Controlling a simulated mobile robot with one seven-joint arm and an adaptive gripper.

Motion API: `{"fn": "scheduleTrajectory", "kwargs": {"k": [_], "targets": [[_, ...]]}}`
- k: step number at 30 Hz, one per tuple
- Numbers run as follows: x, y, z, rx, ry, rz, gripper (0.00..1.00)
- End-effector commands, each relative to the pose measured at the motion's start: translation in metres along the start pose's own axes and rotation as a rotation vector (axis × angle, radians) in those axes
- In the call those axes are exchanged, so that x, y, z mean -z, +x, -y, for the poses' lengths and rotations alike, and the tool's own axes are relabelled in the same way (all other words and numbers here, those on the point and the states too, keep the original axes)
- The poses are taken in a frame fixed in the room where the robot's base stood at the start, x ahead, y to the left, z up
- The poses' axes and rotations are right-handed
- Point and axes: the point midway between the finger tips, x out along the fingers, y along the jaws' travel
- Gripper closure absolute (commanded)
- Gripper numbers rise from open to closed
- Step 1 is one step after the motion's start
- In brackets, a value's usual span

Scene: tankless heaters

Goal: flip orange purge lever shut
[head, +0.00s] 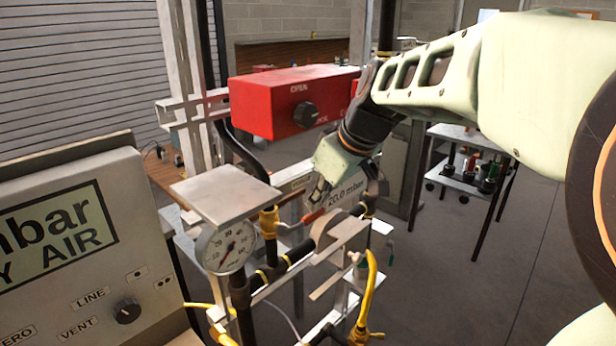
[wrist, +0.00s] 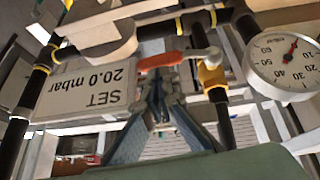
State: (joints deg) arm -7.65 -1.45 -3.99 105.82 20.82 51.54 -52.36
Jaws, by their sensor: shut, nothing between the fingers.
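The orange purge lever (head: 312,217) sticks out sideways to the right from a brass valve (head: 269,222) in the head view. In the wrist view, which looks upside down, the orange lever (wrist: 160,61) lies roughly level and joins a pale metal arm at the brass valve (wrist: 212,80). My gripper (head: 318,200) is shut and empty, just above the lever in the head view. In the wrist view its fingertips (wrist: 161,82) meet close beside the orange grip. I cannot tell whether they touch it.
A round gauge (head: 225,248) stands left of the valve under a flat metal plate (head: 222,193). A "20.0 mbar" sign (head: 347,193) is behind the gripper. A red box with a knob (head: 290,100) sits above. Black pipes and yellow hoses (head: 371,280) crowd the area below.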

Motion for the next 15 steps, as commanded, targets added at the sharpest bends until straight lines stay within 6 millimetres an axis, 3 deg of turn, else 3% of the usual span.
{"fn": "scheduleTrajectory", "kwargs": {"k": [15], "targets": [[-0.011,0.015,-0.003,-0.001,0.0,0.0,1.0]]}}
